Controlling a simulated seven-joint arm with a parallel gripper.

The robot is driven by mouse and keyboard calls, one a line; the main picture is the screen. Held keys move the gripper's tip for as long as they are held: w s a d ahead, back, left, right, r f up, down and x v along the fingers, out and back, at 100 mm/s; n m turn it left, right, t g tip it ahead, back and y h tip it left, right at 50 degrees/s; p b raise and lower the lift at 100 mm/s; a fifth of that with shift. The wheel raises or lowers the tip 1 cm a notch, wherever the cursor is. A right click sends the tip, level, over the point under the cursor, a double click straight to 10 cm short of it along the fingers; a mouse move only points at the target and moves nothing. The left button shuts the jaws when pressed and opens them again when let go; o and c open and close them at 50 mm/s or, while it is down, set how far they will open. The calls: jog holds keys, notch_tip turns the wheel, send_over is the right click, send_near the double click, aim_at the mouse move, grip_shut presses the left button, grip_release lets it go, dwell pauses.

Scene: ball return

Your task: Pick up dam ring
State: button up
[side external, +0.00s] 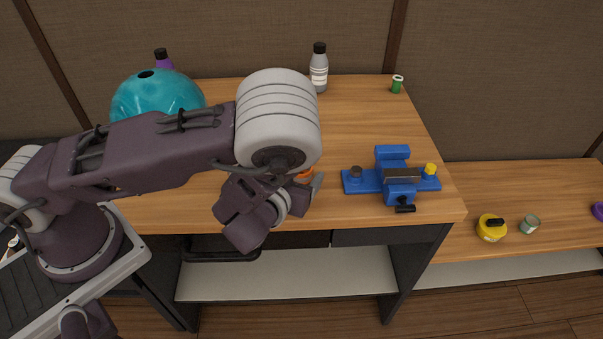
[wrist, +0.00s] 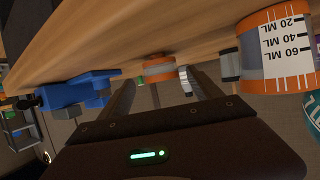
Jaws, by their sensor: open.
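My gripper (wrist: 162,82) is open, with its two fingers reaching toward the tabletop in the wrist view. A small orange-banded round piece (wrist: 160,68) lies beyond and between the fingertips, with a gap to them. I cannot tell for sure whether it is the dam ring. A small grey and white piece shows beside the right finger. In the side view, a bit of orange (side external: 304,175) shows beside my gripper, mostly hidden by the wrist.
A blue vise (side external: 392,178) stands right of my gripper. An orange-banded measuring cup (wrist: 277,52) is close at the right in the wrist view. A teal ball (side external: 150,95), grey bottle (side external: 319,70) and green can (side external: 397,84) stand behind.

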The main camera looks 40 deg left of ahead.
jog(key=x, duration=0.4)
jog(key=shift+a, duration=0.15)
jog(key=shift+s, duration=0.1)
jog(key=c, duration=1.4)
jog(key=shift+c, duration=0.2)
jog(key=shift+r, duration=0.15)
